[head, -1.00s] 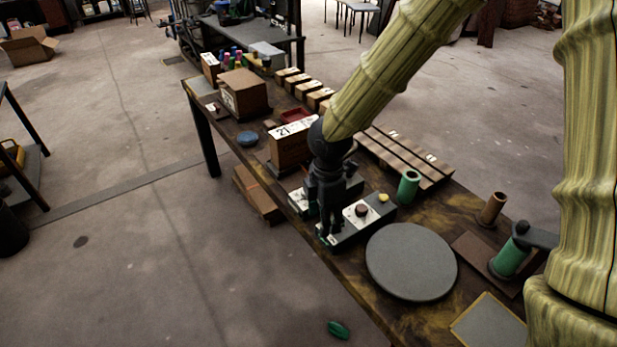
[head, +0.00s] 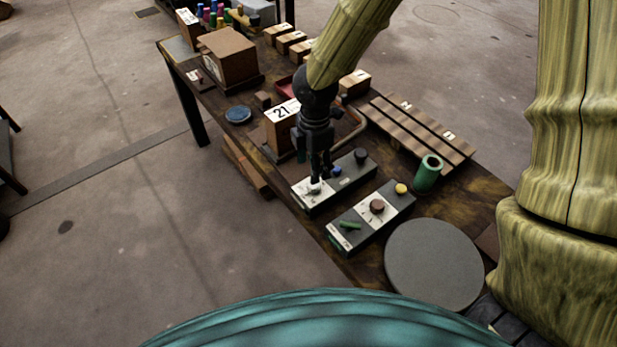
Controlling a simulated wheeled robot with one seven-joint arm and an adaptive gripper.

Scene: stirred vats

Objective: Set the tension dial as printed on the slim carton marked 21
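The slim brown carton marked 21 (head: 279,132) stands upright on the table, with its number on a white top label; any dial setting printed on it cannot be read from here. My gripper (head: 321,180) points down at the left end of the farther control box (head: 347,176), close to a pale knob (head: 314,187); touching or just above, I cannot tell. This box also has a blue button and a dark knob. The nearer control box (head: 374,221) carries a brown round dial (head: 377,206) on a marked white plate, a green lever (head: 350,225) and a yellow button (head: 401,188). Which dial is for tension is not readable.
A grey round disc (head: 434,264) lies right of the boxes. A larger brown box (head: 228,58) and a blue disc (head: 238,114) are at the left. The table's front edge runs close beside both boxes.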

